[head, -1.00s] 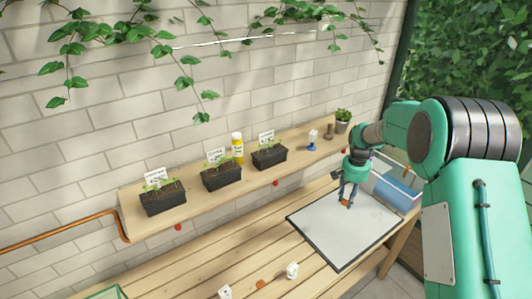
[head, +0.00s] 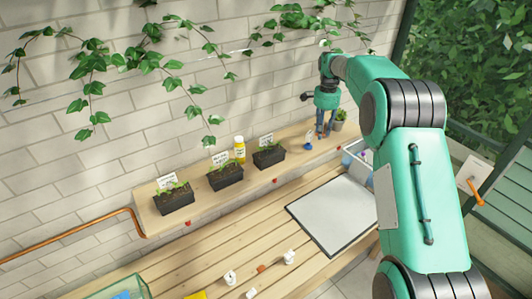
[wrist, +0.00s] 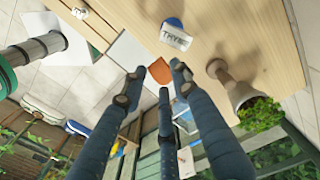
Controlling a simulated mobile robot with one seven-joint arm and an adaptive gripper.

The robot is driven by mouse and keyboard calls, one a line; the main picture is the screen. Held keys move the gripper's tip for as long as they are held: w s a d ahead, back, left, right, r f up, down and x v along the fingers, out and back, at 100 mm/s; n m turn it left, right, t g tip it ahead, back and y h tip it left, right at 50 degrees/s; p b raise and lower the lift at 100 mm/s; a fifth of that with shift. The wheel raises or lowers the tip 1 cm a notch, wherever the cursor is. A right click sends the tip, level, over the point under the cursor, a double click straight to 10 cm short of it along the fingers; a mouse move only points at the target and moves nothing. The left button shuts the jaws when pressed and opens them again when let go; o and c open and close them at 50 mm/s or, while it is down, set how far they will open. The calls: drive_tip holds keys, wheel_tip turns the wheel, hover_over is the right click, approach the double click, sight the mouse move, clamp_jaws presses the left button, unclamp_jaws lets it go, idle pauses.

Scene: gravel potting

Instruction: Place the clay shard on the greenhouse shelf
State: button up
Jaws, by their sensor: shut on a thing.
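My gripper (head: 325,132) is at the right end of the wooden greenhouse shelf (head: 290,143), pointing down. In the wrist view its fingers (wrist: 157,74) are shut on an orange-brown clay shard (wrist: 160,71), which shows between the fingertips. The shard overlaps the front edge of the shelf (wrist: 245,32) in that view; I cannot tell its height above the wood. A second orange piece (head: 261,268) lies on the slatted bench.
A blue-and-white item labelled THYME (wrist: 175,37), a brown wooden tool (wrist: 228,82) and a potted plant (head: 340,120) stand close to my gripper. A pale mat (head: 335,215) lies empty below.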

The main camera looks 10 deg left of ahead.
wheel_tip(320, 180, up, 2)
drive_tip(key=p, duration=0.2)
hover_over(298, 143)
drive_tip(key=shift+s+d+n, duration=0.1)
drive_tip(key=shift+n, duration=0.2)
drive_tip(key=shift+f, duration=2.45)
drive_tip(key=shift+f+p, duration=0.65)
drive_tip(key=shift+f, duration=1.85)
drive_tip(key=shift+f, duration=0.1)
drive_tip(key=o, duration=0.5)
drive_tip(key=shift+c, duration=0.2)
